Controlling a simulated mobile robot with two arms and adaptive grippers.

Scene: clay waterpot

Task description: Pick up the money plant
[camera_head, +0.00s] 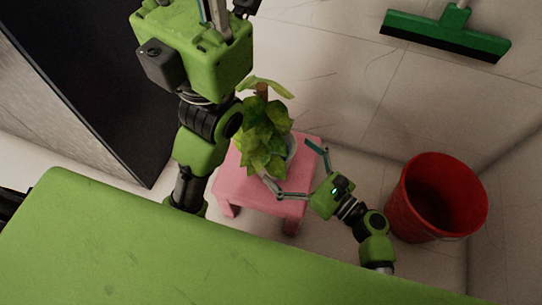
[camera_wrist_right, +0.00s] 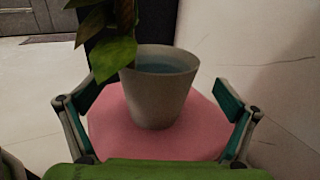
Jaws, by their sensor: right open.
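The money plant (camera_head: 264,135), with green and yellowish leaves, stands in a pale grey pot on a pink stool (camera_head: 258,197). In the right wrist view the pot (camera_wrist_right: 157,102) stands upright, with a bluish surface inside and leaves (camera_wrist_right: 112,45) over its left rim. My right gripper (camera_head: 289,163) is open, its fingers spread on either side of the pot with gaps to it. In the head view the leaves hide most of the pot. Part of my left gripper (camera_head: 210,14) shows at the top edge, cut off by the frame; its opening is unclear.
A red bucket (camera_head: 408,205) stands on the floor right of the stool. A green broom or squeegee head (camera_head: 445,36) is at the upper right. A dark panel (camera_head: 95,90) stands at the left. Tiled floor between the stool and broom is clear.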

